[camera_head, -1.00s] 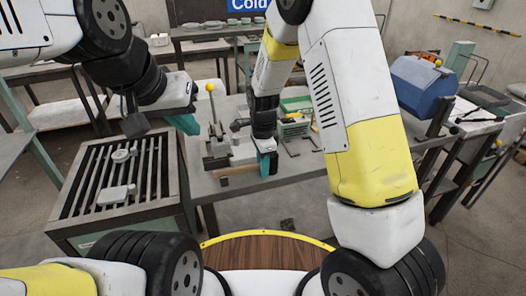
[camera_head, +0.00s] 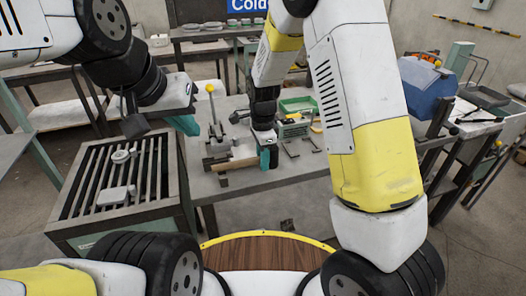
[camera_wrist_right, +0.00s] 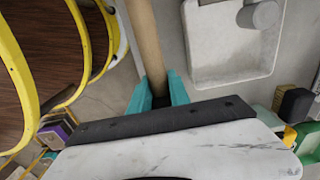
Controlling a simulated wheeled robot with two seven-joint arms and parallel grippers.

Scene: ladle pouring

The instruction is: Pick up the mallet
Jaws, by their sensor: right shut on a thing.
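The mallet's wooden handle (camera_head: 238,163) shows in the head view just left of my right gripper (camera_head: 267,157). In the right wrist view the pale handle (camera_wrist_right: 147,35) runs up from between the teal fingers of my right gripper (camera_wrist_right: 158,93), which is shut on it. I cannot clearly make out the mallet's head. My left gripper (camera_head: 184,123) hangs above the back right of the slatted grey stand, away from the mallet. Its jaw gap cannot be made out.
The slatted stand (camera_head: 82,207) at left carries light metal parts. On the grey worktable (camera_head: 290,172) are a vise-like fixture with a yellow-knobbed lever (camera_head: 212,103) and a green crate (camera_head: 294,105). A blue box (camera_head: 428,87) is at right. The wrist view shows a white tray (camera_wrist_right: 210,60).

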